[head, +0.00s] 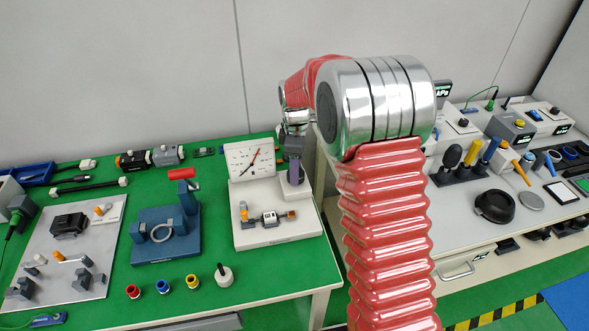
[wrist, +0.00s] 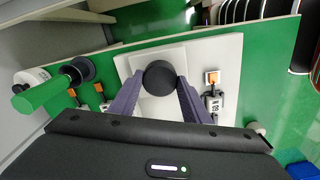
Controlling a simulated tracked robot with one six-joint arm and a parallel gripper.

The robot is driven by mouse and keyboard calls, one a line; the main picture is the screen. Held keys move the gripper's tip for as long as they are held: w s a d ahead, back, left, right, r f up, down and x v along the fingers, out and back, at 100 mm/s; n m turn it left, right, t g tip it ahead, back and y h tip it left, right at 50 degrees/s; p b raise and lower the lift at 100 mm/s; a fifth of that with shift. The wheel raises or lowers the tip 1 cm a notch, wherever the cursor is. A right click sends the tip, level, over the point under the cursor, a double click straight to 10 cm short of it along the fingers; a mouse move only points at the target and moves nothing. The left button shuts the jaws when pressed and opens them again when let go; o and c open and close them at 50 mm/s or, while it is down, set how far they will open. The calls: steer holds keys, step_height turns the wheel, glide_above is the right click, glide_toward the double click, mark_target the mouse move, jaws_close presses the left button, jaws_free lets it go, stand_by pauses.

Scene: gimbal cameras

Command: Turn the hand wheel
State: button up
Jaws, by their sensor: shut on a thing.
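The hand wheel (wrist: 160,74) shows in the wrist view as a black round disc above a white block. My gripper (wrist: 162,79) has its two purple fingers on opposite sides of the disc, shut on it. In the head view my gripper (head: 293,171) points down at the right side of a white panel (head: 282,233) with a dial gauge (head: 250,158). The wheel itself cannot be made out there, hidden by my gripper. The gauge has a red needle pointing up and to the right.
A small fitting (head: 268,217) sits on the panel's front. A blue fixture (head: 167,242) with a red handle stands to the left on the green bench (head: 216,152). Several small knobs lie in front. A second bench (head: 450,225) holding tools is on the right.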

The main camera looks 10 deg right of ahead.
steer(key=shift+w+r+n, duration=0.15)
steer(key=shift+w+n, duration=0.05)
steer(key=shift+n, duration=0.6)
steer(key=shift+a, duration=0.1)
steer(key=o, duration=1)
steer(key=shift+s, duration=0.1)
steer(key=shift+o, duration=0.2)
step_height(320, 180, up, 14)
steer(key=shift+f, duration=0.25)
